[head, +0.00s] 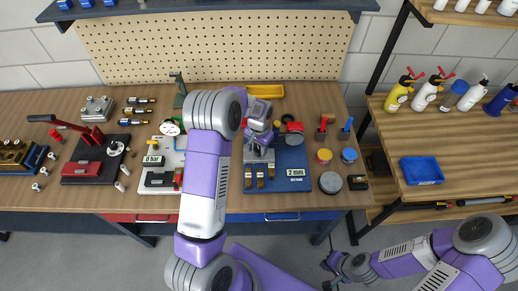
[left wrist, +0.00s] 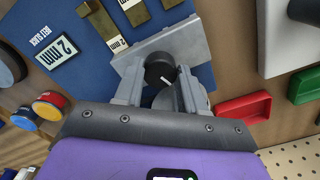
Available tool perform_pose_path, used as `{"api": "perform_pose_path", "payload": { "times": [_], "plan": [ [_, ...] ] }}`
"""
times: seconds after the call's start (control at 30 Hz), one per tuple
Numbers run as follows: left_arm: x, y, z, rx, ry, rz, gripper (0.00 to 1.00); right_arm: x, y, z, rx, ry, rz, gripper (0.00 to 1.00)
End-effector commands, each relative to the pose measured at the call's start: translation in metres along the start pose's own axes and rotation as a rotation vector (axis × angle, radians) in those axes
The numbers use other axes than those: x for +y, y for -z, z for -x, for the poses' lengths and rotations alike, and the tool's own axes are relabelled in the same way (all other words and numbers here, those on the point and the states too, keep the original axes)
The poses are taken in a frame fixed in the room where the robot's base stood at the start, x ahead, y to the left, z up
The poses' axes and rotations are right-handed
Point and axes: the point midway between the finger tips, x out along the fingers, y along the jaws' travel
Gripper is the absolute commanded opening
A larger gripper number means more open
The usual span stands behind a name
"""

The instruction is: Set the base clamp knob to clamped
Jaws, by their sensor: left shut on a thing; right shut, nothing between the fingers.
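The base clamp knob (left wrist: 160,68) is a round black knob with a white pointer mark, on a grey metal block (left wrist: 135,52) over the blue mat (left wrist: 88,28). In the left wrist view the mark points toward the lower right. My left gripper (head: 258,138) has its two fingers on either side of the knob and is shut on it. In the head view the knob is hidden by the gripper and arm; the blue mat (head: 291,158) shows beside them. My right gripper (head: 333,264) is shut and empty, low in front of the bench, away from the mat.
A "2 mm" label (head: 296,172) and brass-coloured blocks (head: 260,180) lie on the mat near my left gripper. A yellow tray (head: 265,91) stands behind it. A shelf with bottles and a blue tray (head: 421,170) is further right.

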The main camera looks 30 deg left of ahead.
Motion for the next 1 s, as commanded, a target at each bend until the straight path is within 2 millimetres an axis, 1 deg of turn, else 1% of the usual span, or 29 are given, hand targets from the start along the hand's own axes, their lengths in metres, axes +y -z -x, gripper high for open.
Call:
{"api": "perform_pose_path", "payload": {
  "times": [0.2, 0.4, 0.97, 1.0],
  "plan": [
    [-0.0006, 0.0005, 0.0001, 0.002, 0.000, -0.126, 0.09, 0.0018, 0.0003, -0.0048, 0.000, 0.000, 0.000, 0.00],
    [-0.0006, 0.0005, 0.0007, 0.002, 0.001, -0.195, 0.09, 0.0024, 0.0003, -0.0065, 0.000, 0.000, 0.000, 0.00],
    [-0.0005, 0.0007, 0.0011, 0.002, 0.001, -0.223, 0.09, 0.0026, 0.0003, -0.0070, 0.000, 0.000, 0.000, 0.00],
    [-0.0005, 0.0007, 0.0011, 0.002, 0.001, -0.222, 0.43, 0.0026, 0.0003, -0.0070, 0.000, 0.000, 0.000, 0.00]
  ]
}}
